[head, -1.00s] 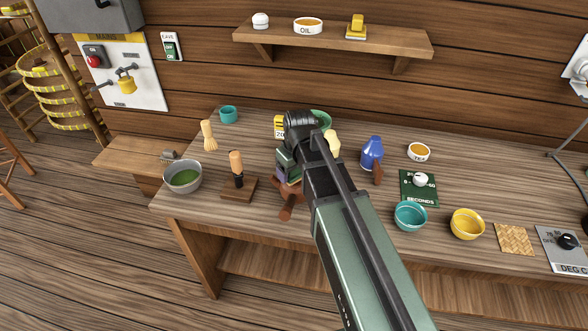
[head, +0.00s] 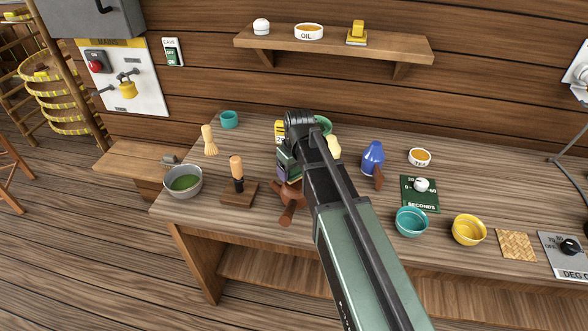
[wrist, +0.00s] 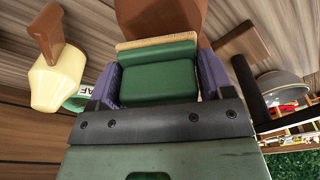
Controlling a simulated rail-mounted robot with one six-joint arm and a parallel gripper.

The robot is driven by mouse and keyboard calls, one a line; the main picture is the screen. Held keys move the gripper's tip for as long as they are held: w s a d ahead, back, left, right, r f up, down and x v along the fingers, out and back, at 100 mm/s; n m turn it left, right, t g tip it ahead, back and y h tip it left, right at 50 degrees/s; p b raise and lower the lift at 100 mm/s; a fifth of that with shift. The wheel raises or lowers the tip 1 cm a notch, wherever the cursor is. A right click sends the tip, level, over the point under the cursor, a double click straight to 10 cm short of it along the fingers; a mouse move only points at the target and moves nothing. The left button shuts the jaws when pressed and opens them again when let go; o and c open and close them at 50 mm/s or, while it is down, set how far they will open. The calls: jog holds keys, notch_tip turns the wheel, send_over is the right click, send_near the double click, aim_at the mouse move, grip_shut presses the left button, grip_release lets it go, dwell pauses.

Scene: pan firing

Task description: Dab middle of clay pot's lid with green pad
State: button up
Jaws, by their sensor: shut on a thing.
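My gripper (wrist: 160,90) is shut on the green pad (wrist: 160,82), held between its two purple fingers in the wrist view. The pad has a green block and a tan edge strip on its far side. The brown clay pot (wrist: 160,14) lies just beyond the pad. In the head view the pot (head: 287,213) shows mostly as its side handle, below my gripper (head: 287,165). My arm and gripper hide most of the pot and its lid. I cannot tell whether the pad touches the lid.
Teal (head: 411,221) and yellow (head: 468,229) bowls sit further right.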

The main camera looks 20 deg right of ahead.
jog(key=shift+f+b, duration=0.6)
jog(key=shift+f, duration=0.05)
jog(key=shift+s+d+r, duration=0.15)
jog(key=shift+s+d, duration=0.15)
jog(key=shift+s, duration=0.05)
jog(key=shift+w, duration=0.1)
dwell(0.3)
jog(key=shift+w+a, duration=0.6)
jog(key=shift+s, duration=0.1)
jog(key=shift+s+d+f, duration=0.2)
jog(key=shift+s+d, duration=0.4)
jog(key=shift+s, duration=0.05)
